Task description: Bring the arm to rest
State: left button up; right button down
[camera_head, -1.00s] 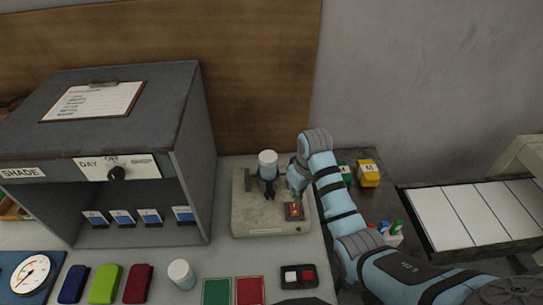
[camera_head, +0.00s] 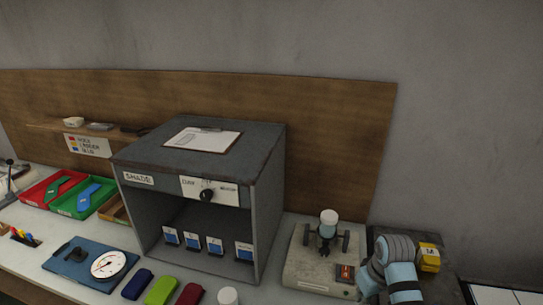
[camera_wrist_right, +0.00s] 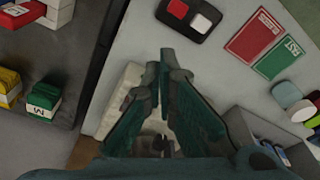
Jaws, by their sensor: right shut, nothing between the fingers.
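My right arm (camera_head: 398,272) is in the head view at the lower right, beside the beige machine (camera_head: 303,265) with the white-topped post (camera_head: 328,220) and the orange switch (camera_head: 345,272). Its fingers cannot be made out there. In the right wrist view my right gripper (camera_wrist_right: 166,58) has its dark green fingers brought together at the tips, with nothing between them. Beyond the tips is the worktop; part of the pale machine (camera_wrist_right: 122,95) lies behind the fingers. My left gripper is in neither view.
The grey shade cabinet (camera_head: 265,215) stands left of the machine. Yellow box (camera_head: 429,257) sits behind the arm. The wrist view shows a two-button switch box (camera_wrist_right: 188,15), red card (camera_wrist_right: 253,35), green card (camera_wrist_right: 278,58), and coloured boxes (camera_wrist_right: 43,100) on a dark lower surface.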

jog(key=s+d+f+m, duration=0.1)
jog(key=s+f, duration=0.5)
jog(key=s, duration=0.6)
jog(key=s+r+m+t+h, duration=0.1)
jog(key=s+r+t, duration=0.1)
jog(key=s, duration=1.4)
notch_tip(320, 180, down, 24)
jog(key=s+d+g+b, duration=0.1)
jog(key=s+d+b, duration=0.1)
jog(key=s+b, duration=0.1)
jog(key=s+f+g+b, duration=0.1)
jog(key=s+f+b, duration=0.1)
jog(key=s+f, duration=1.1)
jog(key=shift+d+f+m+b, duration=0.15)
jog(key=shift+f+m+b, duration=0.15)
jog(key=shift+b, duration=0.1)
